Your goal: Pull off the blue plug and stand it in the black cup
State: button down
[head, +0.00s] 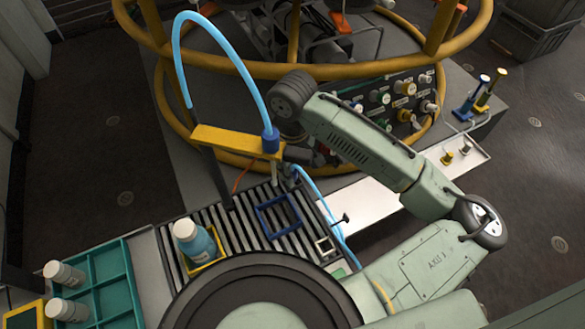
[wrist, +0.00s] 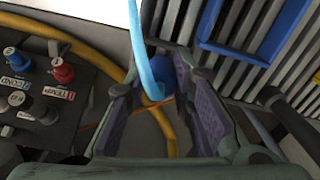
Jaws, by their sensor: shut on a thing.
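The blue plug (head: 270,138) shows in the head view at the right end of a yellow bar (head: 225,138), with a light-blue hose (head: 222,45) arching up from it. In the wrist view the blue plug (wrist: 163,72) is between the two finger pads, with the hose running up in front of it. My gripper (wrist: 162,88) is shut on the plug. In the head view my gripper's fingers are hard to make out beside my wrist. Whether the plug is clear of its seat cannot be told. I cannot make out a black cup in either view.
A slatted rack holds an empty blue frame (head: 278,216) and a capped bottle (head: 193,243) in a yellow frame. A teal tray (head: 105,280) stands at lower left. A connector panel (head: 390,97) is behind my arm. Yellow hoops (head: 300,70) curve close by.

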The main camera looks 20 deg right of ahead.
dwell(0.4)
jog(key=shift+f+b, duration=0.6)
jog(key=shift+f, duration=0.3)
jog(key=shift+f, duration=0.1)
jog(key=shift+r, duration=0.2)
jog(key=shift+r+p, duration=1.65)
jog(key=shift+r, duration=0.1)
jog(key=shift+f, duration=0.15)
jog(key=shift+f+b, duration=0.75)
jog(key=shift+f, duration=0.05)
jog(key=shift+f, duration=0.1)
